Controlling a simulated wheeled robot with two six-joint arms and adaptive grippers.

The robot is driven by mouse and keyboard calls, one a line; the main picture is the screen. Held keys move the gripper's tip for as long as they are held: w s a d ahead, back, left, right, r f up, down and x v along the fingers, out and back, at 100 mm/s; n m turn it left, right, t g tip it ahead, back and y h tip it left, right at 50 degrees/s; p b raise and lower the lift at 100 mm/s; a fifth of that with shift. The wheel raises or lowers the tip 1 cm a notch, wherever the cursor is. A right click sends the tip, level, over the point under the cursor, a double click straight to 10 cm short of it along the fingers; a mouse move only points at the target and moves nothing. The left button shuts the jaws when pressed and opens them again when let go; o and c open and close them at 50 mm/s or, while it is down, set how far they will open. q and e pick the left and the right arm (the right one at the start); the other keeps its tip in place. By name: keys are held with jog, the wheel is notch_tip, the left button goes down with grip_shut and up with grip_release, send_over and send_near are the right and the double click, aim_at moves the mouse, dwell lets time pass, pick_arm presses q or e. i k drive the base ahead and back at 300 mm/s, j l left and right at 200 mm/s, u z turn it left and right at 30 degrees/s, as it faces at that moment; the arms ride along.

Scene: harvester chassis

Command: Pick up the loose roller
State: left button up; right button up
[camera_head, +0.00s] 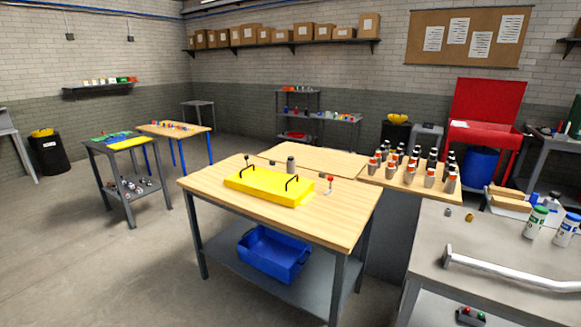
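A small grey cylinder with a dark top (291,163) stands upright just behind the yellow block (268,186) on the near wooden worktable (330,222). It may be the loose roller, but it is too small to tell. The yellow block has two black handles on top. More dark and silver cylinders with orange bands (410,172) stand in a group on the wooden table to the right; whether any is a roller is unclear. Neither of my grippers is in view.
A small red-topped item (329,184) stands right of the yellow block. A blue bin (272,254) sits on the worktable's lower shelf. A grey bench (480,245) with a metal bar (510,270) and bottles is at right. Open floor (110,270) lies at left.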

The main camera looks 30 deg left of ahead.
aim_at(290, 165)
jog(key=i+j+u, duration=0.15)
jog(key=j, duration=0.3)
jog(key=i+j+u, duration=0.15)
jog(key=j, duration=0.25)
jog(key=i+j+u, duration=0.1)
jog(key=j, duration=0.3)
jog(key=i+j+u, duration=0.15)
jog(key=j, duration=0.25)
